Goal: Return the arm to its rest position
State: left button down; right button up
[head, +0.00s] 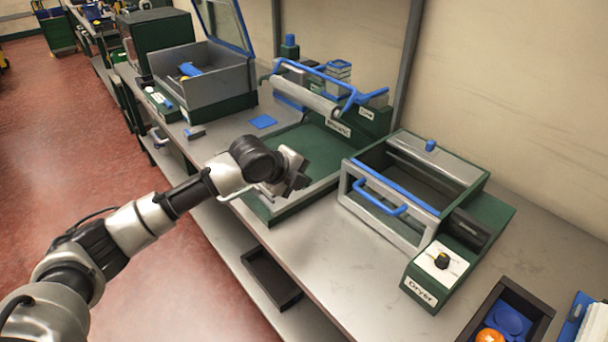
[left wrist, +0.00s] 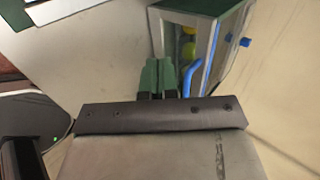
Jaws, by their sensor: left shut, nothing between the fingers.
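My left arm reaches in from the left in the head view. Its gripper (head: 297,183) is over the front part of the green tray-like station, with nothing held. In the left wrist view the two green fingertips (left wrist: 158,75) are together and empty. Beyond them stands a clear-walled box (left wrist: 212,45) with a blue handle (left wrist: 193,75) and yellowish round shapes at its side. My right gripper is in neither view.
The dryer (head: 385,215), with a blue handle, stands right of the gripper. A dark bin (head: 535,325) at lower right holds an orange (head: 490,336). A grey open-lidded box (head: 205,90) stands at the back left.

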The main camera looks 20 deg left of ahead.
pick_arm(q)
jog(key=s+d+f+n, duration=0.2)
jog(key=s+d+f, duration=0.1)
jog(key=s, duration=0.2)
jog(key=s+d+f+n+g, duration=0.1)
jog(key=s+d+f+n, duration=0.1)
jog(key=s, duration=0.4)
jog(key=s+d+f+n+g, duration=0.1)
jog(key=s+d+f+n, duration=0.2)
jog(key=s+f, duration=0.3)
jog(key=shift+d+f+n, duration=0.2)
jog(key=shift+d+n, duration=0.15)
jog(key=shift+n, duration=0.15)
jog(key=s+a+f+n+g+y, duration=0.15)
jog(key=s+a+n, duration=0.25)
jog(key=s+n, duration=0.45)
jog(key=s+a+f+n+g+y, duration=0.15)
jog(key=s+a+n+y, duration=0.35)
jog(key=s, duration=0.6)
notch_tip(320, 180, down, 26)
jog(key=g+h, duration=0.1)
jog(key=h, duration=0.1)
jog(key=s+a+f+g, duration=0.1)
jog(key=s+a+f, duration=0.1)
jog(key=s+f, duration=1.4)
jog(key=shift+s+f, duration=0.25)
jog(key=shift+s, duration=0.1)
